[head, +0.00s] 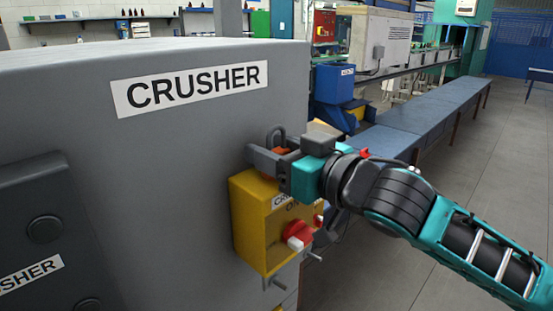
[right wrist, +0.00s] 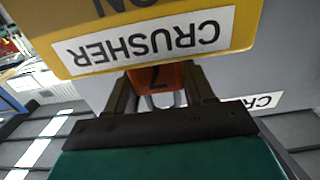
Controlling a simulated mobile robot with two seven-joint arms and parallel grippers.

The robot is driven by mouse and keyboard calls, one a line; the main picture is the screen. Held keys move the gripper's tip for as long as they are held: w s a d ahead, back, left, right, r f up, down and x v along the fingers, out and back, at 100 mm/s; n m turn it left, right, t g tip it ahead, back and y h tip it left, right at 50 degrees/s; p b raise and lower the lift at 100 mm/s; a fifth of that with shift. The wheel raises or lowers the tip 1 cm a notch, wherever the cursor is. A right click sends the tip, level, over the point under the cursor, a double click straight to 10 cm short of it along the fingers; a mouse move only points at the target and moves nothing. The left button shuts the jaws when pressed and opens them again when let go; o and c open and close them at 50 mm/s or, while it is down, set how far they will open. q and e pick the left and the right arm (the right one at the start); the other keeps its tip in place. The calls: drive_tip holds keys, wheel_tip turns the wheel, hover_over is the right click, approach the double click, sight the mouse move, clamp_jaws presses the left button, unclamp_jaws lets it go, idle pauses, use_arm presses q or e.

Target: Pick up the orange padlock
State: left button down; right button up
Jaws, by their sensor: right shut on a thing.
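The orange padlock (head: 277,151) is just above the top of the yellow control box (head: 251,225), beside the grey crusher (head: 200,150). Its grey shackle points up. My right gripper (head: 268,158) comes from the right and is shut on the padlock, its fingers covering much of it. In the right wrist view the padlock (right wrist: 157,76) shows between the two dark fingers, with a dark number on its face and its shackle (right wrist: 160,100) nearer the palm. I cannot tell whether the padlock touches the box. My left gripper is not in view.
The box carries a red rotary switch (head: 298,235) and a crusher label. A long blue-topped bench (head: 420,118) runs back on the right, with a blue bin (head: 334,84) near it. Grey floor (head: 500,150) lies open at the right.

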sight(274, 150)
drive_tip(key=shift+r, duration=0.1)
wheel_tip(274, 150, up, 20)
drive_tip(key=p, duration=0.3)
drive_tip(key=shift+p, duration=0.3)
idle(0.9)
drive_tip(key=shift+d, duration=0.1)
